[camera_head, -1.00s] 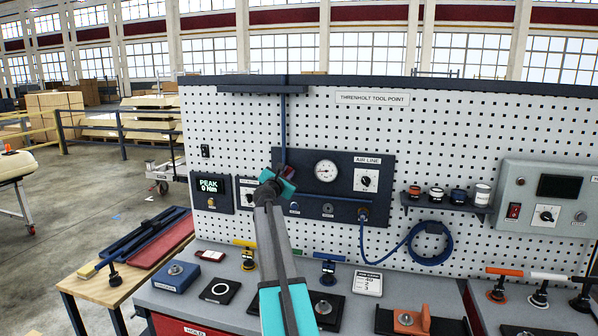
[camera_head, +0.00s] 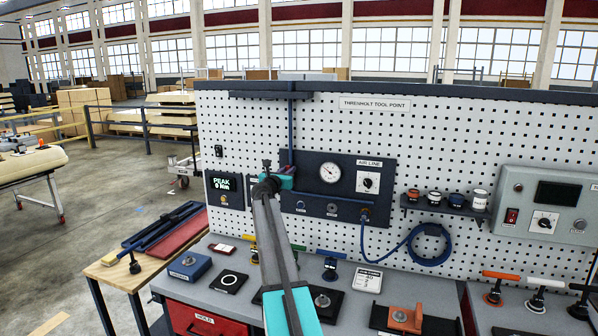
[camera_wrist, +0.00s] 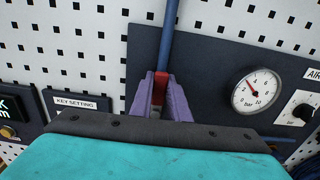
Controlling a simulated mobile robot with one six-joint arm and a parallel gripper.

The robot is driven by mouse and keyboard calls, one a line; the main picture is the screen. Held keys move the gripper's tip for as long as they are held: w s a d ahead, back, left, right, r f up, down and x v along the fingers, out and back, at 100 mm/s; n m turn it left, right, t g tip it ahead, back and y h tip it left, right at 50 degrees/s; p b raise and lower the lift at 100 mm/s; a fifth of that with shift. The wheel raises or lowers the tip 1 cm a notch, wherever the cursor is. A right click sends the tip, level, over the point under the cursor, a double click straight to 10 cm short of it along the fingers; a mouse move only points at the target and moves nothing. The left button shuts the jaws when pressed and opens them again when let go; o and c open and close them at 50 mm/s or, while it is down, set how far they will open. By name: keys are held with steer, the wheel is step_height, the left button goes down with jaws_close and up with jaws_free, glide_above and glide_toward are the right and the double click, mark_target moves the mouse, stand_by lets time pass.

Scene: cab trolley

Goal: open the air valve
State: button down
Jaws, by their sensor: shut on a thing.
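The air line panel (camera_head: 345,205) is dark and hangs on the pegboard. It carries a round gauge (camera_head: 331,173), which also shows in the wrist view (camera_wrist: 257,90). A blue pipe (camera_head: 291,115) comes down to the panel's left part. In the wrist view, a red piece (camera_wrist: 160,80) sits at the lower end of this pipe (camera_wrist: 168,35), and I take it for the valve handle. My gripper (camera_wrist: 160,98) is shut on this red piece with its two purple fingers on either side. In the head view my gripper (camera_head: 268,180) hides the valve.
A torque display (camera_head: 224,188) stands left of my gripper. A coiled blue hose (camera_head: 430,245) hangs to the right. A shelf with small pots (camera_head: 445,208) is further right.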

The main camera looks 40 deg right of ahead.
steer(key=shift+w+a+f, duration=0.1)
steer(key=shift+a+f, duration=0.15)
steer(key=shift+f, duration=0.05)
steer(key=c, duration=1.7)
jaws_free()
steer(key=shift+d+r, duration=0.1)
steer(key=shift+b+v, duration=2.4)
steer(key=shift+v, duration=4.55)
